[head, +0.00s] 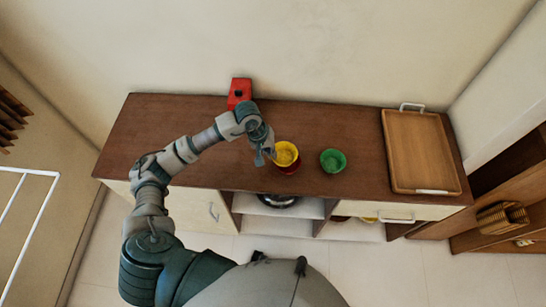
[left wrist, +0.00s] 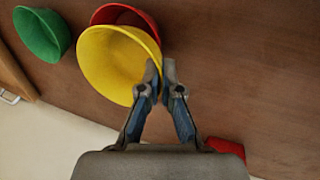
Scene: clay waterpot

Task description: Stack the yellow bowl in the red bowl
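The yellow bowl (head: 286,152) is over the red bowl (head: 291,170) on the brown cabinet top; red shows below its near side. In the left wrist view the yellow bowl (left wrist: 112,62) covers most of the red bowl (left wrist: 128,15), whose rim shows behind it. I cannot tell whether the two bowls touch. My left gripper (head: 270,158) is at the yellow bowl's left rim. In the left wrist view its fingers (left wrist: 161,72) are close together, with the rim between them, one inside and one outside. My right gripper is not in view.
A green bowl (head: 333,161) stands to the right of the two bowls. A wooden tray (head: 420,150) with white handles lies at the right end. A red object with a dark hole (head: 239,93) stands at the back by the wall. The cabinet top's left part is clear.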

